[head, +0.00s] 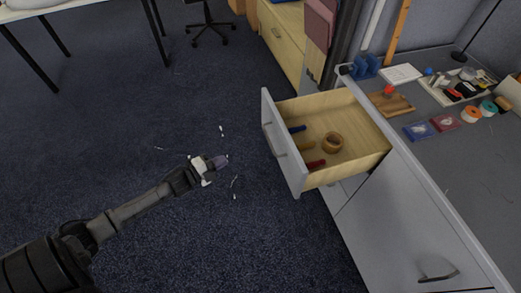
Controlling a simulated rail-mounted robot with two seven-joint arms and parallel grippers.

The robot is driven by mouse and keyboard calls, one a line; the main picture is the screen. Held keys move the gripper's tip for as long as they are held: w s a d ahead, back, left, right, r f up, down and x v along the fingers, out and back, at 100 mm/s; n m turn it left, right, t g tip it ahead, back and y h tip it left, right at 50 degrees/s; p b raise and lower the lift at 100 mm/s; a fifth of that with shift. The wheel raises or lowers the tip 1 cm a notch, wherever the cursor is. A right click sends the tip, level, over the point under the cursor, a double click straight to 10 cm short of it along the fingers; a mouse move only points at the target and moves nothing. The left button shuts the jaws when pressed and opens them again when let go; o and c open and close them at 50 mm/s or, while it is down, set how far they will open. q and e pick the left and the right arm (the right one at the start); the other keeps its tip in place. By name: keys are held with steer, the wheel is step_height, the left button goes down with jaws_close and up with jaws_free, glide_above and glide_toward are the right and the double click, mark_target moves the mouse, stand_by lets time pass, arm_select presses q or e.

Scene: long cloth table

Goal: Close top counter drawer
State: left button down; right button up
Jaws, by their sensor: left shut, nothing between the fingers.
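The top counter drawer (286,140) is pulled open from the grey counter (391,218). Its grey front faces left and carries a bar handle. Inside its wooden box lie a brown ring-shaped roll (332,142), a red-handled item (310,165) and a blue-handled item (297,129). My left gripper (222,161) is shut and empty, out over the carpet to the left of the drawer front and apart from it. The right gripper is not in view.
The counter top holds a tray of small items (462,87), tape rolls (488,108), a wooden block (391,103) and a white pad (400,74). A lower handle (438,276) juts from the counter front. Carpet (130,120) left of the drawer is clear except for small white marks.

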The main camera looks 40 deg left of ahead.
arm_select(q)
steer(key=s+d+r+m+t+h, duration=0.1)
steer(key=s+d+r+m+h, duration=0.1)
steer(key=d+r+m+h, duration=0.4)
steer(key=b+x, duration=0.3)
steer(key=x, duration=1)
steer(key=shift+w+a+f+m+h, duration=0.25)
steer(key=shift+a+f+m+h, duration=0.05)
steer(key=shift+f+m, duration=0.1)
